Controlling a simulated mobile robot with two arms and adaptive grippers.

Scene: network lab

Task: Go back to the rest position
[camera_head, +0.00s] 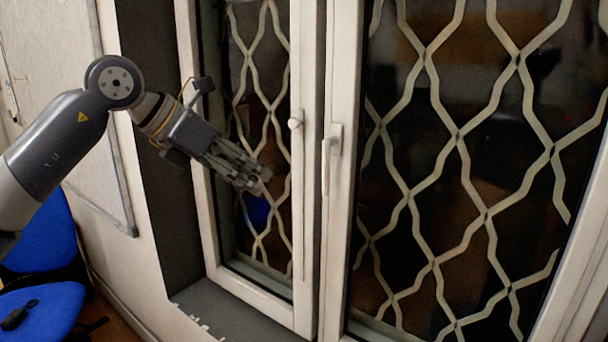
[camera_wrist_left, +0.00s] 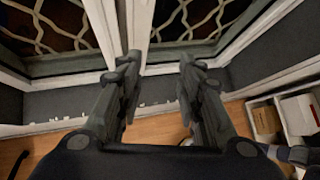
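My left arm comes in from the left in the head view, with its left gripper (camera_head: 255,178) raised in front of the left window pane. In the left wrist view the two fingers of the left gripper (camera_wrist_left: 158,72) stand apart with nothing between them. The window (camera_head: 310,150) has white frames and a pale lattice grille behind dark glass. The gripper overlaps the left pane; I cannot tell any contact with it. The window handle (camera_head: 328,160) is on the right-hand frame, to the right of the gripper. My right gripper does not show.
A grey window sill (camera_head: 235,318) runs below the window. A blue chair (camera_head: 45,300) stands at the lower left, with a small dark object (camera_head: 17,317) on it. A whiteboard (camera_head: 70,110) hangs on the left wall. A white box (camera_wrist_left: 298,115) is at the right in the wrist view.

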